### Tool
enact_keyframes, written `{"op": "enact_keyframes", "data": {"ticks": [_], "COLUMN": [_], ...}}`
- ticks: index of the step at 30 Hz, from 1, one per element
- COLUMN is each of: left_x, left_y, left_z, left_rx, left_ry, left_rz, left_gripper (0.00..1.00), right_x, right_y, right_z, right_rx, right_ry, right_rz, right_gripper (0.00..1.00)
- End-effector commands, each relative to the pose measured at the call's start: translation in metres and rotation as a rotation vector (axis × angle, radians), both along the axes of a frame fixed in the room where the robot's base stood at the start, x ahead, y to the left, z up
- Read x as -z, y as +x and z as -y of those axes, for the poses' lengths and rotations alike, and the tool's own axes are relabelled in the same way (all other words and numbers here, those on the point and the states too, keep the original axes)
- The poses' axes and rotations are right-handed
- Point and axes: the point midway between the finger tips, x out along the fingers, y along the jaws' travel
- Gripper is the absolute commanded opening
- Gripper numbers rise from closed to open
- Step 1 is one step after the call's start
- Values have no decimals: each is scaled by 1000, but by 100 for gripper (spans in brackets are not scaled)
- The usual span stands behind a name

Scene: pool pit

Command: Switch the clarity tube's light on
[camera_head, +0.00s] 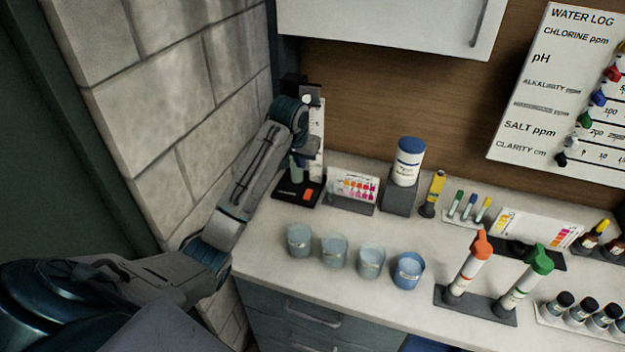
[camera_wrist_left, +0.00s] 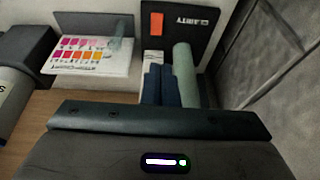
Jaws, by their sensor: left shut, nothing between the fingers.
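The clarity tube stand is at the left back of the counter, with a black base (camera_head: 289,188), a white scale strip (camera_head: 317,135) and a pale green tube (camera_head: 296,172). An orange switch (camera_head: 307,194) sits on the base's front right. My left gripper (camera_head: 308,149) is shut and empty beside the tube, above the base, and partly covers the stand. In the left wrist view, the shut fingers (camera_wrist_left: 160,82) are next to the tube (camera_wrist_left: 185,72), and the orange switch (camera_wrist_left: 157,24) is apart from the fingertips. I cannot tell whether the light is on. My right gripper is not in view.
A colour chart card (camera_head: 356,187) stands just right of the base. Several cups (camera_head: 334,249) line the counter front. A blue-capped bottle (camera_head: 407,163) stands further right. A block wall (camera_head: 185,110) is close on the left, and a white cabinet (camera_head: 390,22) hangs above.

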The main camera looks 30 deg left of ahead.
Motion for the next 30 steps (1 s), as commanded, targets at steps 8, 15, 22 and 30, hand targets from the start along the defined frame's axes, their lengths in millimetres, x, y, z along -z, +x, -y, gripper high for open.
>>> {"op": "enact_keyframes", "data": {"ticks": [8, 15, 22, 30], "left_x": [-6, -3, 26, 79], "left_y": [4, 5, 15, 34], "left_z": [3, 2, 0, -4], "left_rx": [-9, -9, -9, -10], "left_ry": [-22, -22, -23, -22], "left_rz": [-1, -1, -6, -5], "left_gripper": [0, 0, 0, 0], "right_x": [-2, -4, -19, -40], "right_y": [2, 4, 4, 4], "right_z": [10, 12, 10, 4], "right_rx": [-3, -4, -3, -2], "right_ry": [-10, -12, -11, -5], "right_rz": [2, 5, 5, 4], "right_gripper": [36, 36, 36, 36]}}
